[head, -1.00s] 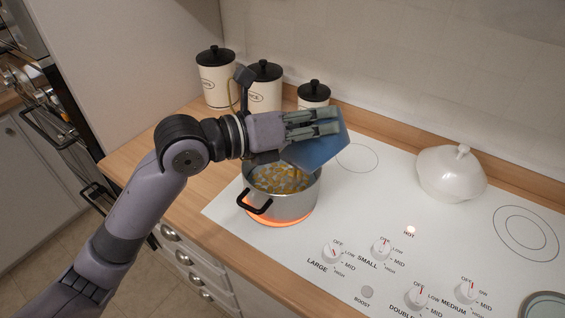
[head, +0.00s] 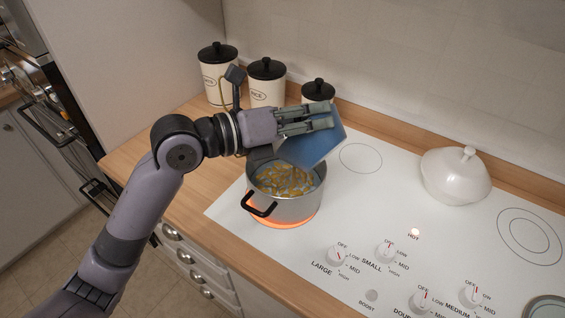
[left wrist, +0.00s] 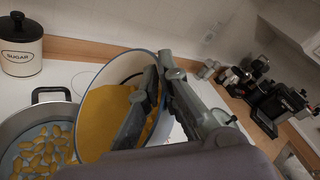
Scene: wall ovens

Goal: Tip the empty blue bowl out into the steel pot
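The blue bowl (head: 316,148) is tilted above the back right rim of the steel pot (head: 288,208). My left gripper (head: 330,116) is shut on the bowl's wall, with one finger inside it. In the left wrist view the bowl (left wrist: 124,66) has a pale inner wall and is not empty: a smooth-looking yellow mass covers much of its inside. The pot (left wrist: 30,122) holds loose yellow pieces (left wrist: 38,156) over a bluish bottom. The pot stands upright on a glowing orange burner. My right gripper is not in view.
Three cream canisters with black lids (head: 267,82) stand behind the pot. A white lidded dish (head: 455,176) is at the right of the white cooktop (head: 375,205). Knobs (head: 386,250) line the cooktop's front. A coffee machine (left wrist: 275,105) stands farther along the counter.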

